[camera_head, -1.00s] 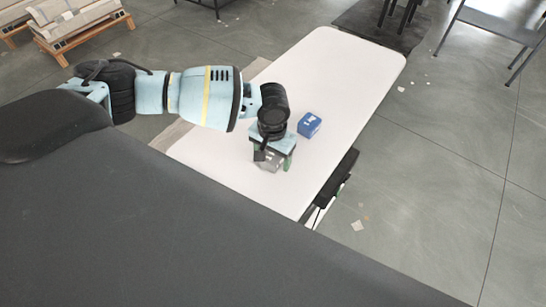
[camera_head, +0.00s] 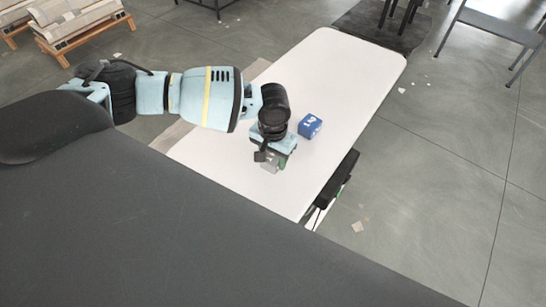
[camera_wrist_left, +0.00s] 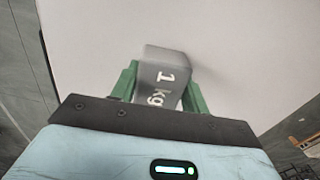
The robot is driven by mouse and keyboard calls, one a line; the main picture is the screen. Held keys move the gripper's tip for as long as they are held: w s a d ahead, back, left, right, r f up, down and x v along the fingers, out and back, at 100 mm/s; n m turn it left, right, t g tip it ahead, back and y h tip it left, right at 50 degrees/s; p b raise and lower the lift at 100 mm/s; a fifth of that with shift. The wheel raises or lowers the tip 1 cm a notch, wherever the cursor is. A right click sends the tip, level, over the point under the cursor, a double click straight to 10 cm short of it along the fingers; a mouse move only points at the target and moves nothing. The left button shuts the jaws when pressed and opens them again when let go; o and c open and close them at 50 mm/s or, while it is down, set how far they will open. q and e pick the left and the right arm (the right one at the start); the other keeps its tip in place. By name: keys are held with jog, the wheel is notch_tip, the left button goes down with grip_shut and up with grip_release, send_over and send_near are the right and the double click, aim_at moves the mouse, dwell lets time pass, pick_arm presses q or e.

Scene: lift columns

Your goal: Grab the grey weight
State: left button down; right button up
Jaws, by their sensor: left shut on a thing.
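The grey weight (camera_wrist_left: 162,80), marked "1 kg", sits between the green fingers of my left gripper (camera_wrist_left: 158,88) in the left wrist view. The fingers are shut on its two sides. In the head view my left gripper (camera_head: 270,164) points down over the white table, and only a small part of the grey weight (camera_head: 268,168) shows below it. I cannot tell whether the weight touches the table. My right gripper is in neither view.
A blue block (camera_head: 310,125) with white marks stands on the white table (camera_head: 345,75), just right of my left gripper. The far part of the table is clear. A dark object (camera_head: 338,178) is at the table's right edge. Chairs stand farther off.

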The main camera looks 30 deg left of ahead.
pick_arm(q)
jog(key=shift+w+r, duration=0.1)
jog(key=shift+r, duration=0.15)
jog(key=shift+r, duration=1.4)
jog(key=shift+a+r, duration=0.15)
jog(key=shift+r, duration=0.2)
jog(key=s+a, duration=0.1)
jog(key=a, duration=0.4)
jog(key=s+a+r, duration=0.1)
jog(key=a, duration=0.4)
jog(key=s+a, duration=0.2)
jog(key=a, duration=0.3)
jog(key=shift+s+r, duration=0.1)
jog(key=shift+r, duration=0.05)
